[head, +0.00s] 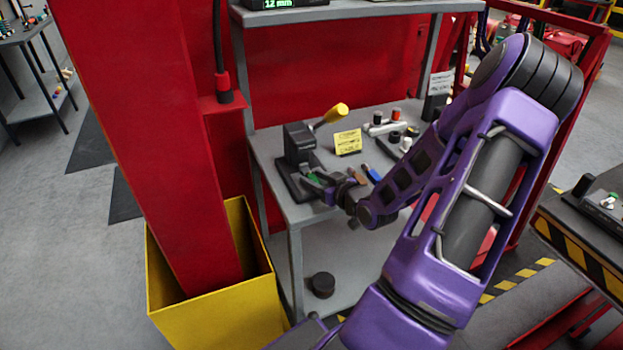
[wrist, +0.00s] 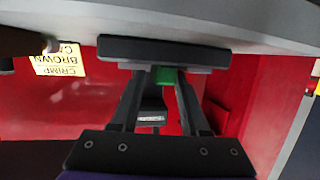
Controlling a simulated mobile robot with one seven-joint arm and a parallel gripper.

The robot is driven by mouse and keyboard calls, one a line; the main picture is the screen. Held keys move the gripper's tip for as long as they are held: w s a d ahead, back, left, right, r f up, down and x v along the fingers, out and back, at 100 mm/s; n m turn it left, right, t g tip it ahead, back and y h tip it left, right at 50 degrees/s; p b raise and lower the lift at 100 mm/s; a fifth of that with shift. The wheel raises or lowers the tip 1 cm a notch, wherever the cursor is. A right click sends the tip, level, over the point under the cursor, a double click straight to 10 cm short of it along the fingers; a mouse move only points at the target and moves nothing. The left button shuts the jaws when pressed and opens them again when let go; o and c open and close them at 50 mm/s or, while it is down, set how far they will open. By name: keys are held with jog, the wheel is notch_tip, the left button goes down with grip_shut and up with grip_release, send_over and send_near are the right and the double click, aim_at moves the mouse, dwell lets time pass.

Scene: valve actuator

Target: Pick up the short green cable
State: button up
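The short green cable shows as a small green piece (head: 313,178) at the foot of the black crimping press in the head view. In the wrist view, which is upside down, a green patch (wrist: 167,76) shows between the far ends of my fingers. My gripper (head: 328,187) reaches in low over the table from the right, close to the press. Its two fingers (wrist: 163,85) stand apart, with the green piece in line with the gap. Whether they touch it cannot be told. Most of the cable is hidden.
The black press (head: 298,145) with a yellow-ended lever stands on the grey table (head: 262,140). A yellow sign (head: 348,141) and a blue item (head: 371,172) are nearby. A red post (head: 165,130) and yellow bin (head: 215,315) stand at the left front.

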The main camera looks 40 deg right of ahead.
grip_shut()
